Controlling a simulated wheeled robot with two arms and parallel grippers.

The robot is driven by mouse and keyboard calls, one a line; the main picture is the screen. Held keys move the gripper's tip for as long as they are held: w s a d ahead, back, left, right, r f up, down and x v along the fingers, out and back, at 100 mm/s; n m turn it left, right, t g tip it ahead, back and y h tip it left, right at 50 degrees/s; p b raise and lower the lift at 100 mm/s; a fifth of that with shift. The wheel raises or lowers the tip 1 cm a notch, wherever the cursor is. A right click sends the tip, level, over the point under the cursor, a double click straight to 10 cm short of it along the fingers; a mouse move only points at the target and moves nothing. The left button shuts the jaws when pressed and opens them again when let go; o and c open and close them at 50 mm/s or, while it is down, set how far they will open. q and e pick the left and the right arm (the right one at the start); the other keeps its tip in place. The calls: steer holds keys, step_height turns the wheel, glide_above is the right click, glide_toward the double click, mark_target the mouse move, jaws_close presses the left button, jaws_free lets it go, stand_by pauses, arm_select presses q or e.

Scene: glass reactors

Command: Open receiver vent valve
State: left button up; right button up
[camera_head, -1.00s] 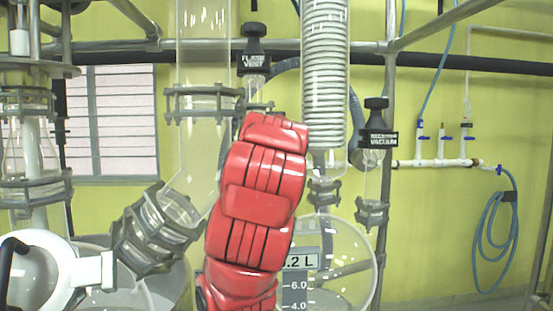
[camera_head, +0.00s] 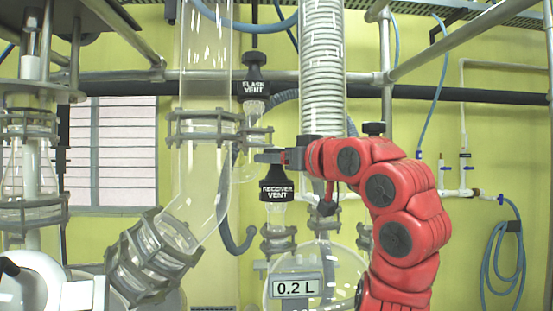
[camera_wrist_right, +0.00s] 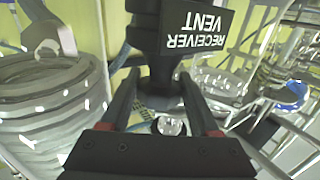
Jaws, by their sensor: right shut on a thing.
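The receiver vent valve (camera_head: 276,190) is a black knob with a white "RECEIVER VENT" label, upright on a clear glass neck above the round receiver flask (camera_head: 340,275). My right gripper (camera_head: 270,157) reaches in from the right at the knob's top. In the right wrist view, the receiver vent valve (camera_wrist_right: 195,28) stands between the two dark fingers of my right gripper (camera_wrist_right: 160,95), its label upside down. The right gripper is shut on the knob. My left gripper is not in view.
The flask vent valve (camera_head: 254,85) stands just above and behind. The coiled condenser (camera_head: 322,70) is close beside my right gripper, and a wide glass tube (camera_head: 203,170) stands to the left. A display (camera_head: 296,288) reads 0.2 L. Blue hoses (camera_head: 505,240) hang at the right.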

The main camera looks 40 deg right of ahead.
steer(key=shift+r+n+y, duration=0.1)
steer(key=shift+n+y, duration=0.2)
steer(key=shift+y, duration=0.2)
steer(key=o, duration=1.1)
steer(key=shift+w, duration=0.1)
